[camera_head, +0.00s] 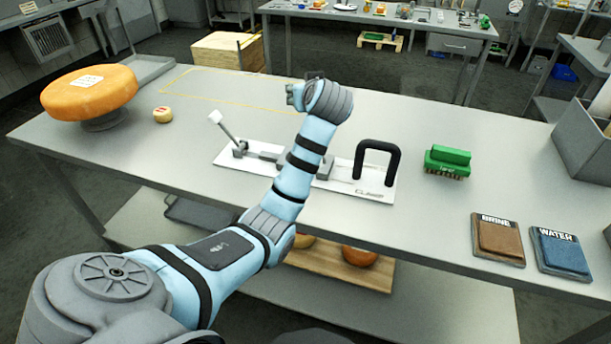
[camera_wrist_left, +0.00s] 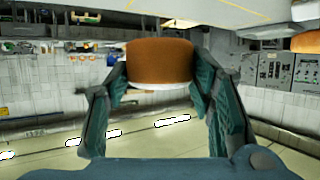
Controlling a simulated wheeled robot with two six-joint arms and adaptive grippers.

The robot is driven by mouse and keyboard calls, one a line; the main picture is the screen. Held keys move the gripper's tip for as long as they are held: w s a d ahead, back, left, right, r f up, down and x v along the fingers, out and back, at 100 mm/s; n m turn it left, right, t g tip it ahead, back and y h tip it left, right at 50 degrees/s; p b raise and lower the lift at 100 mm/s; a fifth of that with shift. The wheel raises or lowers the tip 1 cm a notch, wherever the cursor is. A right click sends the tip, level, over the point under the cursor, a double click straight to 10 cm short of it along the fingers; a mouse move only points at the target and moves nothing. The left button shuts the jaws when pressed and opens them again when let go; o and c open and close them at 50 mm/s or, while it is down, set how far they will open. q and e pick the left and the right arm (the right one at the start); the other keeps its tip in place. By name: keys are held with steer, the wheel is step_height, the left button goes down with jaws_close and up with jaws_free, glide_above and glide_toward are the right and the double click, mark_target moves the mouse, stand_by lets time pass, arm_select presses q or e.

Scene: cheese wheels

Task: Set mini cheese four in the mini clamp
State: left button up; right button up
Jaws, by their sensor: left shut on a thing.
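My left gripper (camera_wrist_left: 160,84) is shut on a small brown-orange cheese (camera_wrist_left: 160,62) with a pale underside. The cheese sits between the two fingers in the left wrist view; no number on it can be read. In the head view my left wrist (camera_head: 328,102) is above the table, beyond the clamp, and hides most of the gripper and the cheese. The mini clamp (camera_head: 376,188) is a white board with a black arch and a lever at its left end. My forearm covers its middle. My right gripper is out of view.
A large orange cheese wheel (camera_head: 90,92) on a stand and a small pale cheese (camera_head: 162,114) are at the left of the table (camera_head: 440,125). A green brush (camera_head: 447,160), a brown BRINE pad (camera_head: 499,238) and a blue WATER pad (camera_head: 560,250) lie at the right.

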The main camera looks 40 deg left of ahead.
arm_select(q)
steer(key=f+n+g+b, duration=0.1)
steer(key=f, duration=0.4)
steer(key=s+d+f+n+g+y+b, duration=0.1)
steer(key=f, duration=0.5)
steer(key=s+d+f+n+g+y+b, duration=0.1)
steer(key=f+b, duration=0.1)
steer(key=f, duration=0.4)
steer(key=shift+s+d+f, duration=0.1)
steer(key=shift+d+f, duration=0.1)
steer(key=shift+f, duration=0.1)
steer(key=o, duration=0.9)
steer(key=shift+o, duration=0.2)
